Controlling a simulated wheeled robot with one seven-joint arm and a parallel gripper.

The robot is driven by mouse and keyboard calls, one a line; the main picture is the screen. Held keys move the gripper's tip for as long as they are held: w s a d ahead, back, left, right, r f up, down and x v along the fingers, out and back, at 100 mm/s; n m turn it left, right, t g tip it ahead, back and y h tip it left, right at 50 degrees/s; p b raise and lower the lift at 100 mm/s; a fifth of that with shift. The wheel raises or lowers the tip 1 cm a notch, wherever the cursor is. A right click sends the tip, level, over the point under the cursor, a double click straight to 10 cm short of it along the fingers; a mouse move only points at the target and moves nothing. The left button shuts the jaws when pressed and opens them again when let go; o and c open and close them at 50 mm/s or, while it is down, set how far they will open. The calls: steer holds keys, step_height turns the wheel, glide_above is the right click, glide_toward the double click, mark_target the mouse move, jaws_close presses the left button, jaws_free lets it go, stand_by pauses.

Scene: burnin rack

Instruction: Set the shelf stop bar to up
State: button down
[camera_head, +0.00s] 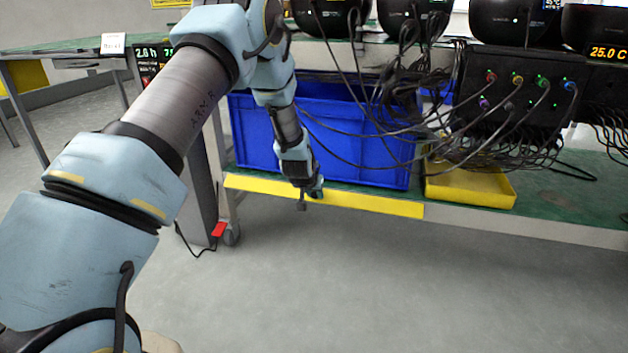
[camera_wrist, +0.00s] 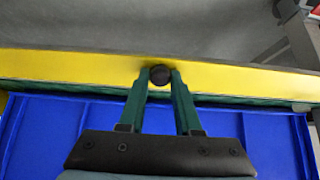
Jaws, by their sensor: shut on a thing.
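The shelf stop bar is a long yellow strip (camera_head: 370,204) along the front edge of the lower green shelf, below the blue crate. It also crosses the wrist view (camera_wrist: 230,76) from side to side. A round dark knob (camera_wrist: 160,75) sits on the bar. My gripper (camera_wrist: 160,80) has its two green fingers closed around this knob, one on each side. In the head view my gripper (camera_head: 302,200) is at the bar, left of its middle, and hides part of it.
A blue crate (camera_head: 255,140) stands on the shelf behind the bar. A yellow tray (camera_head: 470,186) sits to its right. Loose black cables hang from the rack's dark box (camera_head: 515,95) in front of the crate. The floor (camera_head: 400,290) before the shelf is clear.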

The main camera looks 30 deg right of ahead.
steer(key=g+y+p, duration=0.1)
steer(key=r+g+p, duration=0.1)
steer(key=p, duration=0.1)
steer(key=r+y+p, duration=0.1)
steer(key=shift+w+d+g+y, duration=0.3)
steer(key=shift+w+d+g, duration=0.05)
steer(key=shift+g, duration=0.05)
steer(key=shift+w+d+r+g+y+p, duration=0.1)
steer(key=shift+w+g+y+p, duration=0.1)
steer(key=shift+g+y, duration=0.2)
steer(key=shift+w+d+r+g+y+p, duration=0.1)
steer(key=shift+g+y+p, duration=0.1)
steer(key=shift+g+y, duration=0.2)
steer(key=shift+w+d+r+g+y+b, duration=0.1)
steer(key=shift+d+r+g+y+b, duration=0.1)
steer(key=shift+g+y, duration=0.25)
steer(key=shift+w+d+r+g+y+b, duration=0.1)
steer(key=shift+g+y+b, duration=0.1)
steer(key=shift+g+y, duration=0.2)
steer(key=c, duration=0.7)
jaws_free()
steer(key=shift+o, duration=0.2)
steer(key=shift+a, duration=0.1)
